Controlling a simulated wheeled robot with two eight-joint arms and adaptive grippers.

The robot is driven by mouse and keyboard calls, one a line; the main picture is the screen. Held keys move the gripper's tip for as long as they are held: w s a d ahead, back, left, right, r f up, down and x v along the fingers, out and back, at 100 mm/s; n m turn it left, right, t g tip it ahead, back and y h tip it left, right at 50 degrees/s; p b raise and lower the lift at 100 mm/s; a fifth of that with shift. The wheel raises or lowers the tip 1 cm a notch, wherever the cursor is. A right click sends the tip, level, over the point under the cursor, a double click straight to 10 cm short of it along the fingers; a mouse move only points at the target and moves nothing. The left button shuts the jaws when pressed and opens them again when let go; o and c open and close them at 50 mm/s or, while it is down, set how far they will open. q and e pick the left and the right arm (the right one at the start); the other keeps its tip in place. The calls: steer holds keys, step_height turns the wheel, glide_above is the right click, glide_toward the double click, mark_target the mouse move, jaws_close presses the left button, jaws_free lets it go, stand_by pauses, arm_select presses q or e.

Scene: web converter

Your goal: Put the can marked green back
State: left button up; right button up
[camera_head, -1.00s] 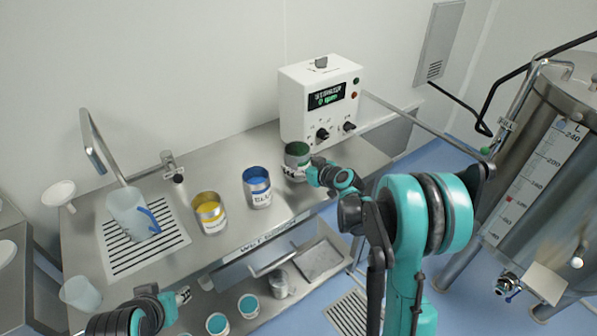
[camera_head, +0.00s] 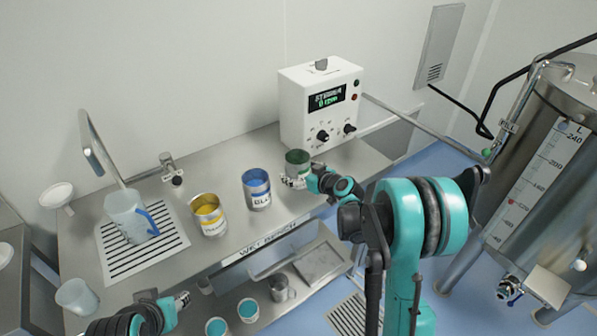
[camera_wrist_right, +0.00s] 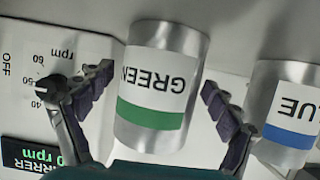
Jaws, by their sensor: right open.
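The metal can marked GREEN (camera_head: 297,160) stands upright at the back right of the steel bench, in front of the white stirrer box. In the right wrist view its label with a green band (camera_wrist_right: 151,114) appears upside down. My right gripper (camera_head: 293,182) is at the can's near side. In the wrist view its two fingers (camera_wrist_right: 160,108) are spread on either side of the can, with gaps visible. The can's lower front is partly hidden by the gripper in the head view. My left gripper (camera_head: 184,299) is low at the left, away from the cans; its jaw state is unclear.
The blue can (camera_head: 257,192) stands left of the green can and close to my right finger (camera_wrist_right: 290,115). A yellow can (camera_head: 210,218) is further left. The stirrer box (camera_head: 305,110) is behind. A clear jug (camera_head: 128,218) stands on the drain grid.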

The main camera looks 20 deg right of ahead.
steer(key=p+v, duration=0.2)
steer(key=v, duration=0.9)
steer(key=shift+s+d+r+p, duration=0.1)
steer(key=shift+s+r+p, duration=0.15)
steer(key=shift+s+p, duration=0.1)
steer(key=s+a+r+m+g+h, duration=0.1)
steer(key=s+a+r+g, duration=0.1)
steer(key=s+a, duration=0.35)
steer(key=s+a+r+m+g+h, duration=0.1)
steer(key=s+a+g, duration=0.1)
steer(key=s, duration=0.6)
steer(key=s+m+g+h, duration=0.1)
steer(key=s+m+h, duration=0.1)
steer(key=s, duration=1.1)
steer(key=shift+d+f+g+h, duration=0.3)
steer(key=shift+d+g, duration=0.1)
steer(key=shift+d, duration=0.1)
